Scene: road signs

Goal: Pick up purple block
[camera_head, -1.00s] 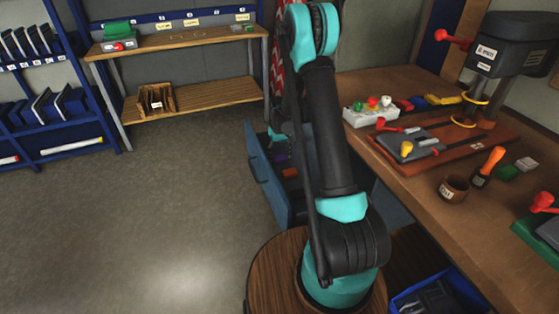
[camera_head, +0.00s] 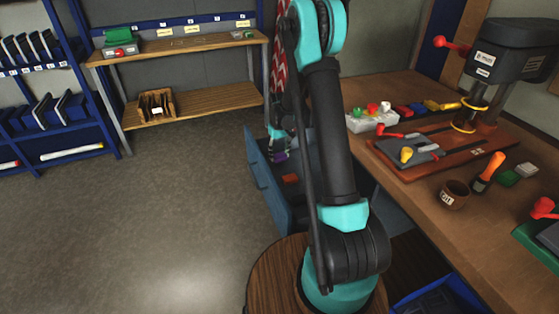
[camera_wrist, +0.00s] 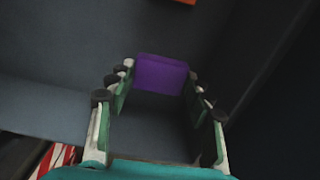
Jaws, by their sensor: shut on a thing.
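The purple block (camera_wrist: 161,74) is between the fingertips of my gripper (camera_wrist: 160,84) in the wrist view, with a finger on each side. My gripper is shut on it. In the head view the purple block (camera_head: 279,156) is a small patch just below my gripper (camera_head: 278,151), at the open blue drawer (camera_head: 262,182). My arm hides part of the drawer. I cannot tell from these frames how far the block is above the drawer floor.
An orange-red block (camera_head: 291,179) lies in the drawer, and its edge shows in the wrist view (camera_wrist: 182,1). The drawer walls stand close around my gripper. The workbench (camera_head: 420,190) with a drill press (camera_head: 510,55) is to the right. The floor at left is clear.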

